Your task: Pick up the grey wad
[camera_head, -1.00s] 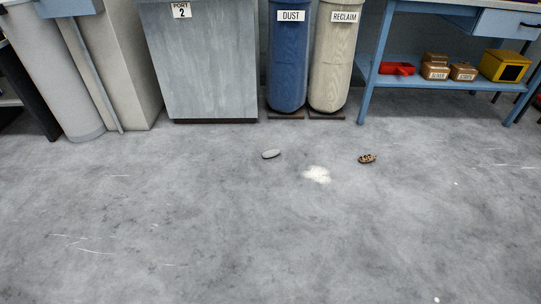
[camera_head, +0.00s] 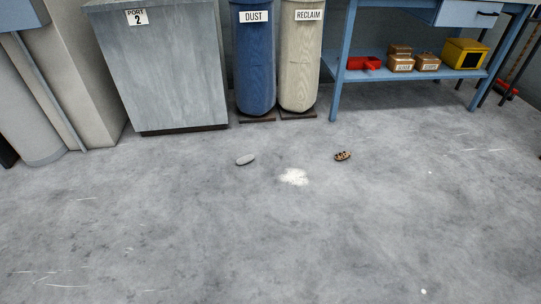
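The grey wad (camera_head: 245,160) is a small, light grey oval lying on the concrete floor, a little left of the picture's middle. It lies in front of the blue DUST bag and apart from everything around it. Neither of my grippers shows in the head view, so I cannot see what they hold or how they stand.
A white fluff patch (camera_head: 294,177) and a brown speckled lump (camera_head: 343,156) lie to the wad's right. Behind stand a grey cabinet (camera_head: 165,70), the DUST bag (camera_head: 256,65), the RECLAIM bag (camera_head: 300,65) and a blue workbench (camera_head: 430,77). The near floor is largely clear.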

